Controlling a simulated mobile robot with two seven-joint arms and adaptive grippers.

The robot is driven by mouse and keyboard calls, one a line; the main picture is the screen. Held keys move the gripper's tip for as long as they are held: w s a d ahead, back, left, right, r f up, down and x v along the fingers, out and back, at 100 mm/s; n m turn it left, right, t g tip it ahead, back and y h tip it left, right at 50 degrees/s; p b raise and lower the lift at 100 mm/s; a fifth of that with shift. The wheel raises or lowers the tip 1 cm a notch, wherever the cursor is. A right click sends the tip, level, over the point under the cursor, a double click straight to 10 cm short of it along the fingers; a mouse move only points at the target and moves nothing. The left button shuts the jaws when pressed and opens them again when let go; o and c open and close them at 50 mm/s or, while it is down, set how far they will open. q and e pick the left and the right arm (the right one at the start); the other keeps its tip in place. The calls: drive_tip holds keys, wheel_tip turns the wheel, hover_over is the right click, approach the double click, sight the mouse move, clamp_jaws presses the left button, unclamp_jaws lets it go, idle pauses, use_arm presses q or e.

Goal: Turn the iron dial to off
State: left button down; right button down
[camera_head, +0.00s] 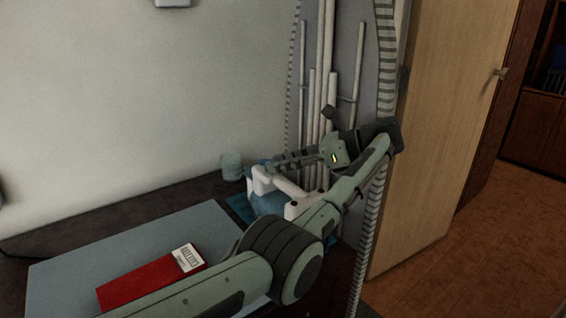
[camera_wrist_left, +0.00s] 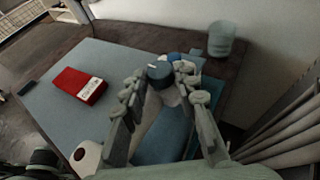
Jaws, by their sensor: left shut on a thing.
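The iron, white and blue, stands on a teal mat at the counter's right end; its white handle (camera_head: 290,187) shows in the head view. In the left wrist view its blue body (camera_wrist_left: 172,135) lies below my gripper. Its dark blue-grey round dial (camera_wrist_left: 159,74) has a white mark on top. My left gripper (camera_head: 270,164) reaches over the iron from the right. In the left wrist view its fingertips (camera_wrist_left: 160,80) are closed in on both sides of the dial. The far sides of the contacts are hidden. My right gripper is in neither view.
A pale green cup (camera_head: 232,166) stands behind the iron near the wall. A red book (camera_head: 150,280) with a white label lies on a grey-blue board (camera_head: 75,265) to the left. Pale vertical pipes (camera_head: 316,110) rise close behind my left gripper.

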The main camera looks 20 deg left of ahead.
use_arm(q)
drive_tip(key=shift+a, duration=0.1)
drive_tip(key=c, duration=1.2)
unclamp_jaws()
drive_tip(key=shift+o, duration=0.2)
drive_tip(key=shift+s+m+t, duration=0.1)
drive_tip(key=shift+m+t, duration=0.2)
drive_tip(key=shift+t, duration=0.1)
